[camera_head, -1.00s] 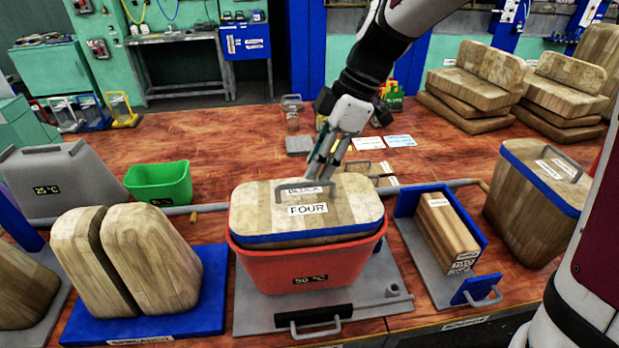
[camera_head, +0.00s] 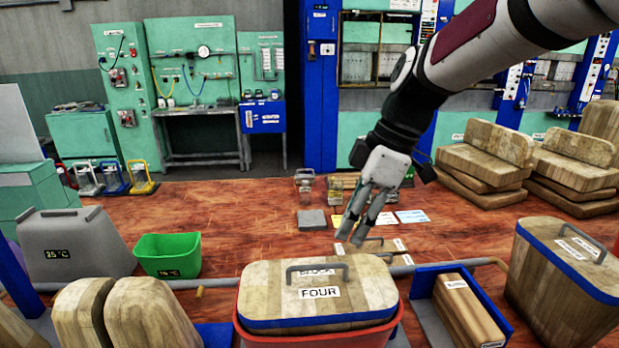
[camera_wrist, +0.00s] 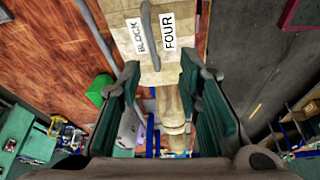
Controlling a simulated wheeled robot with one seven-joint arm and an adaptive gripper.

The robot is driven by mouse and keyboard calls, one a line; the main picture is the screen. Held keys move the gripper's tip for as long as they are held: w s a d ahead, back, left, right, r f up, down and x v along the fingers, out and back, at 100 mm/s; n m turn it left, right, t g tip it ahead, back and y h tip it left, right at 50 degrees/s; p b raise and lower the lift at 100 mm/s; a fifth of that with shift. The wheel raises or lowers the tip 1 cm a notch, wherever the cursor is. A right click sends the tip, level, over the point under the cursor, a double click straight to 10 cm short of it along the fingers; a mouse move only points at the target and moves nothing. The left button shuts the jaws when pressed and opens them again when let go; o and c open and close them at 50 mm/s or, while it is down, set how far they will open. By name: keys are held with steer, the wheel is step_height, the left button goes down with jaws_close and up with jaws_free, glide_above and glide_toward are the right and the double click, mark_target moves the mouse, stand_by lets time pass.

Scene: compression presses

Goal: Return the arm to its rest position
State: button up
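My gripper (camera_head: 351,236) hangs from my arm above the far side of the wooden block labelled FOUR (camera_head: 375,283), clear of its handle. In the wrist view my gripper's two dark green fingers (camera_wrist: 160,75) stand apart with nothing held between them. The block labelled FOUR (camera_wrist: 152,62) also shows beyond the fingertips there. It has a blue band and a grey handle, and sits in a red container (camera_head: 320,341).
A green bin (camera_head: 167,256) and a grey case reading 35 °C (camera_head: 75,247) stand at left. A blue holder (camera_head: 420,283) and a large wooden block (camera_head: 555,285) stand at right. Stacked wooden pieces (camera_head: 480,160) lie at back right. The back left table is fairly clear.

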steer(key=s+d+r+m+t+h, duration=0.1)
steer(key=s+d+m+t+h, duration=0.1)
steer(key=s+m, duration=0.6)
steer(key=s+d+m+t+h, duration=0.2)
steer(key=s+d+m, duration=0.3)
steer(key=s+m, duration=0.3)
steer(key=shift+s+d+r+t, duration=0.3)
steer(key=shift+s+t, duration=0.2)
steer(key=shift+s, duration=0.6)
steer(key=shift+r, duration=0.1)
